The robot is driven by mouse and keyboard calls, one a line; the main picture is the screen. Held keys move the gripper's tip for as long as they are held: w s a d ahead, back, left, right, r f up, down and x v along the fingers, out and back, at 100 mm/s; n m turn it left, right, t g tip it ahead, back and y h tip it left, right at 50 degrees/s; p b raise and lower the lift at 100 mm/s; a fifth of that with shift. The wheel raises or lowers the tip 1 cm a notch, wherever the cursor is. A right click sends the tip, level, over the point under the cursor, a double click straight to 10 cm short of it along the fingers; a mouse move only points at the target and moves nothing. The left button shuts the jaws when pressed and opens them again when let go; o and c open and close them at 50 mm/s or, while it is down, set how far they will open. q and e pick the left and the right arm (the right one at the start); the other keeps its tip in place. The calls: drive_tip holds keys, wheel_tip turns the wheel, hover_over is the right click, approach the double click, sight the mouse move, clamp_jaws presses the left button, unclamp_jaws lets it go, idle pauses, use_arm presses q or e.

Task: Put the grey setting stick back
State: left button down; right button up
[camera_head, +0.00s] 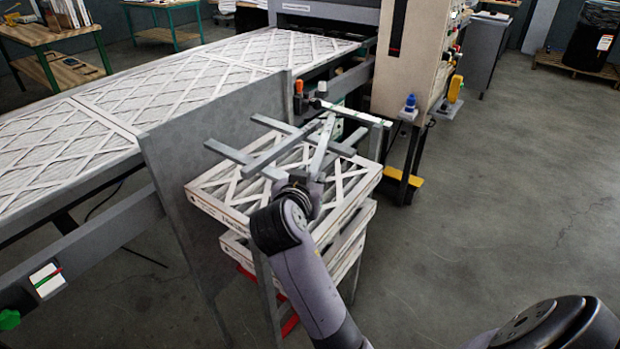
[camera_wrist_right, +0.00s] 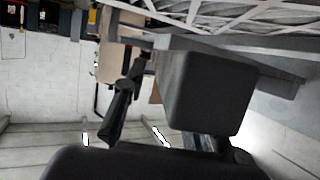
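In the head view the fingertips blend with the bars, so contact is unclear. My left gripper is out of view.
A conveyor (camera_head: 165,85) carrying filters runs along the left, with a grey side plate (camera_head: 215,125) beside the stack. A beige machine cabinet (camera_head: 410,60) stands behind. A yellow foot piece (camera_head: 405,178) sits near its base.

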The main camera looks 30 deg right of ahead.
drive_tip(key=shift+o, duration=0.9)
drive_tip(key=shift+s+a+f, duration=0.1)
drive_tip(key=shift+f, duration=0.4)
drive_tip(key=shift+s+a+f, duration=0.1)
drive_tip(key=shift+f, duration=0.4)
drive_tip(key=shift+w+r, duration=0.1)
drive_tip(key=shift+r, duration=0.1)
wheel_tip(320, 180, up, 12)
drive_tip(key=shift+d+f, duration=0.25)
drive_tip(key=shift+d, duration=0.05)
